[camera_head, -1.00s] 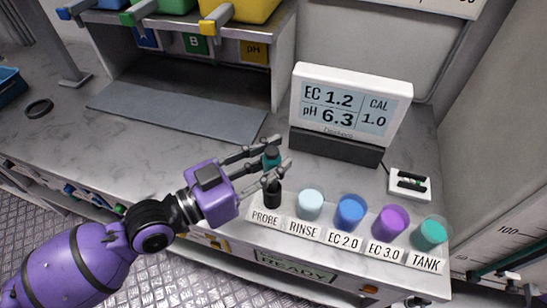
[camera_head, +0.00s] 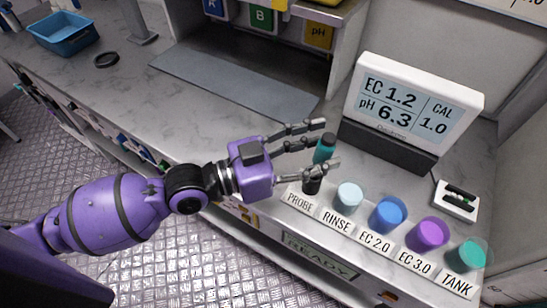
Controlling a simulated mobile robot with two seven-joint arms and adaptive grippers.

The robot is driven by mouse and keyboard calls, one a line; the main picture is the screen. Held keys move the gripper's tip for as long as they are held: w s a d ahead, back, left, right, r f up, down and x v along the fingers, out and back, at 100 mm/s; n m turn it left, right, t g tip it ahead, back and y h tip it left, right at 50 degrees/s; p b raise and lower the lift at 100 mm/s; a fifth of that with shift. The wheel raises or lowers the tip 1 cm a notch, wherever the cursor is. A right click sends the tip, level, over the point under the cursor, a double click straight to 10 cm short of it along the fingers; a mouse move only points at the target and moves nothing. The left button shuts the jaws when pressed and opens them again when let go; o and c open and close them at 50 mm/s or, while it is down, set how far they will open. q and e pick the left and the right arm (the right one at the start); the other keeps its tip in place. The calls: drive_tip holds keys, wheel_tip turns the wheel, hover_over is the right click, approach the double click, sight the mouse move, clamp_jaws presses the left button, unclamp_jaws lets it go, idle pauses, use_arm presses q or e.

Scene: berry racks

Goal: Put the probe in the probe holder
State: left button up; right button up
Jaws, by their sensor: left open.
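The probe (camera_head: 323,152) has a teal body and a black top. It stands roughly upright at the black probe holder (camera_head: 312,185), behind the PROBE label (camera_head: 300,201). Its lower end is hidden by a finger and the holder, so how deep it sits cannot be seen. My left gripper (camera_head: 329,144) is open, with one finger on the far side of the probe and one on the near side. My right gripper is out of view.
Cups in a row stand right of the holder: pale blue RINSE (camera_head: 348,197), blue EC 2.0 (camera_head: 388,214), purple EC 3.0 (camera_head: 427,233) and teal TANK (camera_head: 467,254). The meter display (camera_head: 415,105) stands behind them. A grey mat (camera_head: 235,83) lies on the counter at left.

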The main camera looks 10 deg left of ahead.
use_arm(q)
drive_tip(key=v, duration=1.1)
drive_tip(key=shift+a+f, duration=0.1)
idle(0.4)
